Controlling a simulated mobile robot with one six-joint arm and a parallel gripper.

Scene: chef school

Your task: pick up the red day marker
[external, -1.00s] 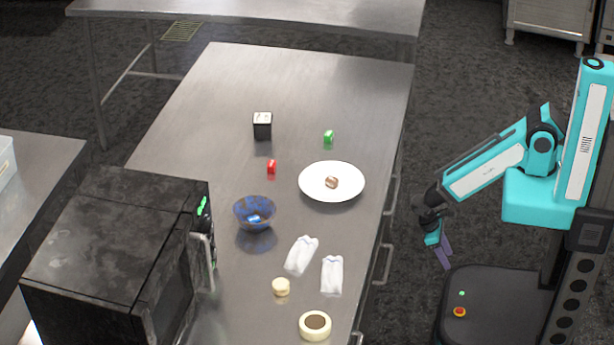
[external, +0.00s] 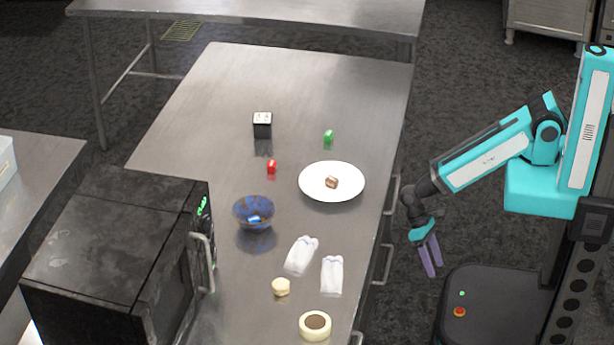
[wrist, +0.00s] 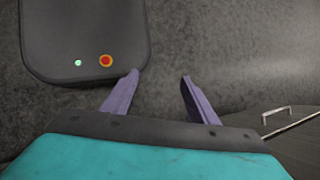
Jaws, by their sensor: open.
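My gripper (external: 431,270) is off the table's right side, pointing down, well apart from the marker. In the wrist view my gripper (wrist: 160,75) shows two purple fingers spread apart with nothing between them. The marker is not in the wrist view.
The table's far end is clear.

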